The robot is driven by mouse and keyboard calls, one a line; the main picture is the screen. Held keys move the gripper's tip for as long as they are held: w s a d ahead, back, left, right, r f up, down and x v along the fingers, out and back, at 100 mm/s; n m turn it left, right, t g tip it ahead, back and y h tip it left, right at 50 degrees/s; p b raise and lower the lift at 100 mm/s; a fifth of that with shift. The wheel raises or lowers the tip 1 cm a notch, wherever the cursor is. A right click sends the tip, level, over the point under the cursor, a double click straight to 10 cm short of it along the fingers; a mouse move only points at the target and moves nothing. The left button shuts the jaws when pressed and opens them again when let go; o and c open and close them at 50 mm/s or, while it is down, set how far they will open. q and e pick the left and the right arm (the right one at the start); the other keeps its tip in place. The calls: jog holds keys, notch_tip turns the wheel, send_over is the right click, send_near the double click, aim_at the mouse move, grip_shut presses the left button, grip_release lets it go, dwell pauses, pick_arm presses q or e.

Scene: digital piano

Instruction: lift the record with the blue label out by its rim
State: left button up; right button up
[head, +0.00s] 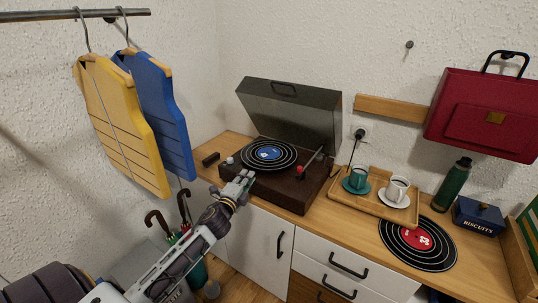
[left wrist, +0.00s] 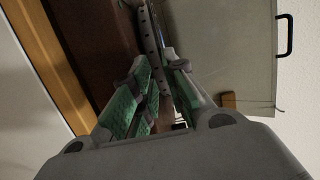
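The record with the blue label (head: 249,153) lies flat on the turntable of a brown record player (head: 289,190) with its lid up. My left gripper (head: 246,176) is at the near rim of the record, above the player's front edge. In the left wrist view its two green-padded fingers (left wrist: 162,68) are apart, with the dotted platter edge (left wrist: 152,40) running into the gap between them. Whether the fingers touch the record's rim cannot be told. My right gripper is not in view.
The raised grey lid (head: 290,112) stands behind the platter, and the tonearm (head: 313,158) is to its right. A wooden tray (head: 375,207) with two cups and a record with a red label (head: 440,255) are further right. Hanging vests (head: 120,125) are at left.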

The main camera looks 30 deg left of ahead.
pick_arm(q)
jog(key=shift+w, duration=0.15)
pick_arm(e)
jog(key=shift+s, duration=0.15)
pick_arm(q)
jog(key=shift+w+a+r, duration=0.1)
jog(key=shift+w+a, duration=0.05)
jog(key=shift+w, duration=0.5)
jog(key=shift+w+a+r, duration=0.1)
jog(key=shift+w, duration=0.5)
jog(key=shift+w+a, duration=0.15)
jog(key=shift+w, duration=1.05)
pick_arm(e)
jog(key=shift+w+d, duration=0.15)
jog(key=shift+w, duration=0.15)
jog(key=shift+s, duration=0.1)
